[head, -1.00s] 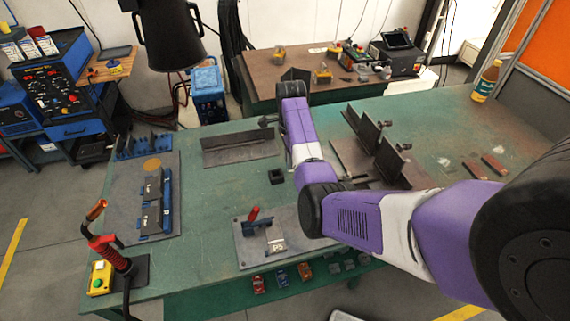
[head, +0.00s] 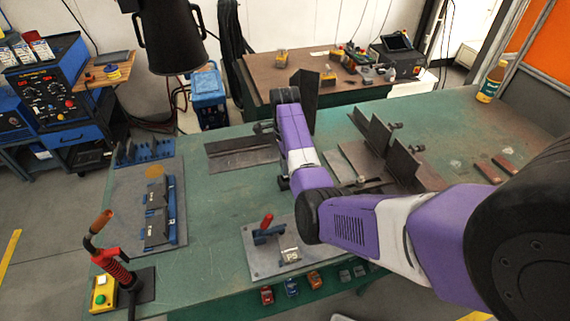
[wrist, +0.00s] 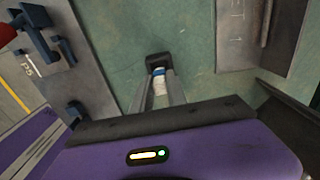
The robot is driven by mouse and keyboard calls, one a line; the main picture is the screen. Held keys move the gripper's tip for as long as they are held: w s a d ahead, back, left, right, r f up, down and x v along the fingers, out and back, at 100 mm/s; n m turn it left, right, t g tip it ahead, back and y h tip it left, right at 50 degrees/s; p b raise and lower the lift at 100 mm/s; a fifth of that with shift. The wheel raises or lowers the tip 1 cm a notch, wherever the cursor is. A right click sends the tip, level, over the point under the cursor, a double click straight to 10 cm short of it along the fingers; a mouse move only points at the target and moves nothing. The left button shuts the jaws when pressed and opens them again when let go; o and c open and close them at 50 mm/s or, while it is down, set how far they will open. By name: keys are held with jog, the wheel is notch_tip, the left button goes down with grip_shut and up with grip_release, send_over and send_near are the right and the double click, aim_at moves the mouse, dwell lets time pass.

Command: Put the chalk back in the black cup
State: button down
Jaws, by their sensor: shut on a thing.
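The black cup (wrist: 159,60) stands on the green table, just beyond my fingertips in the wrist view. In the head view, only a dark part of the cup (head: 283,183) shows beside my arm. My gripper (wrist: 160,76) is shut on the chalk (wrist: 160,86), a pale stick with a blue band. The chalk's far end overlaps the cup's near side in the wrist view; I cannot tell whether it is inside or above it. In the head view my arm hides my fingers and the chalk.
A fixture plate with a red-handled clamp (head: 267,222) lies near the table's front edge. Angle-steel pieces (head: 243,155) lie behind, and upright brackets (head: 389,146) stand right. A welding torch (head: 113,262) stands at front left. Green table (head: 215,210) is bare left of the cup.

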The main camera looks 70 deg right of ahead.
jog(key=shift+f+b, duration=0.95)
jog(key=shift+f, duration=0.75)
jog(key=shift+f, duration=0.3)
jog(key=c, duration=1.2)
grip_release()
jog(key=shift+c, duration=0.2)
jog(key=shift+r, duration=0.1)
notch_tip(320, 180, up, 8)
jog(key=shift+f+b, duration=0.15)
jog(key=shift+b, duration=0.3)
